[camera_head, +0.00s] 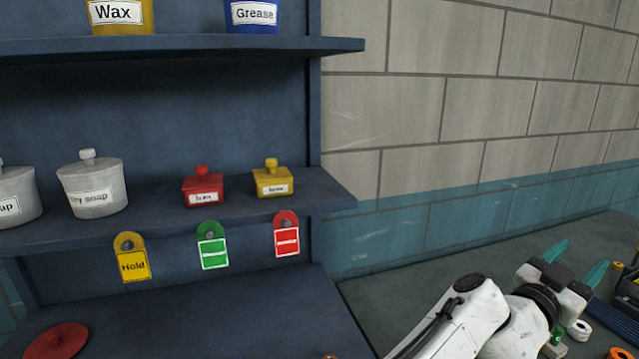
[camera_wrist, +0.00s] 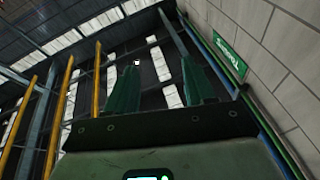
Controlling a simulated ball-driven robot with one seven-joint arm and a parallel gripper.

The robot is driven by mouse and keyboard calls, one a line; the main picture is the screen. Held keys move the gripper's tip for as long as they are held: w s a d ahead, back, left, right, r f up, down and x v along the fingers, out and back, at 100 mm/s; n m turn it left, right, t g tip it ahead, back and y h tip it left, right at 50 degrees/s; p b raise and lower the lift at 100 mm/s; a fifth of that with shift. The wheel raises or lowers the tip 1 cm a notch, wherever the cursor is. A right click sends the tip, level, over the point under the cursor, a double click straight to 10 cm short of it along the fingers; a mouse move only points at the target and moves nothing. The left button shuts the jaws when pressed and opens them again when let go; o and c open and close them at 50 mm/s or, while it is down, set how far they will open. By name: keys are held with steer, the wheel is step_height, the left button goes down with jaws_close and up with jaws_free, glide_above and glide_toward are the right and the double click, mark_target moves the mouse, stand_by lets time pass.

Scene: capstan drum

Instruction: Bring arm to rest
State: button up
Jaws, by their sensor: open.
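My gripper (camera_head: 577,262) is at the right side of the head view, above the dark worktop, with its two green fingers spread apart. In the wrist view the two green fingers of my gripper (camera_wrist: 156,88) stand apart with nothing between them. The wrist camera faces up toward the ceiling. My white arm reaches in from the bottom of the head view, away from the shelf.
A blue shelf unit (camera_head: 340,191) fills the left, holding grey pots (camera_head: 93,187), a red box (camera_head: 203,189) and a yellow box (camera_head: 272,182). Tags hang below. A tape roll (camera_head: 579,331) and other items lie on the worktop (camera_head: 385,297) near my gripper.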

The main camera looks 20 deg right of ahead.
steer(key=w+d+r+n+t+y, duration=0.1)
steer(key=w+r+n+t+y, duration=0.25)
steer(key=n+t, duration=0.45)
steer(key=w+a+f+n+t+y+b, duration=0.1)
steer(key=w+a+f+n+t+y, duration=0.2)
steer(key=a+f+n+y, duration=0.6)
steer(key=s+a+f+g+y, duration=0.2)
steer(key=s+a+f, duration=0.1)
steer(key=f, duration=0.5)
steer(key=s+a+f+g+y, duration=0.2)
steer(key=s+a+f+g, duration=0.1)
steer(key=s+f, duration=0.3)
steer(key=s+a+f+g+y, duration=0.2)
steer(key=s+a+f+g, duration=0.1)
steer(key=f, duration=0.8)
steer(key=shift+s+a+y+b, duration=0.25)
steer(key=shift+s+b, duration=0.05)
steer(key=shift+s, duration=0.55)
steer(key=s+a+f+g+y, duration=0.1)
steer(key=s+a+f+g, duration=0.2)
steer(key=s, duration=0.5)
steer(key=s+a+f+g+y, duration=0.1)
steer(key=s+a+f+g, duration=0.2)
steer(key=s+a+f, duration=0.2)
steer(key=s, duration=0.3)
steer(key=shift+a+f+m, duration=0.25)
steer(key=shift+a+m, duration=0.05)
steer(key=shift+s, duration=0.1)
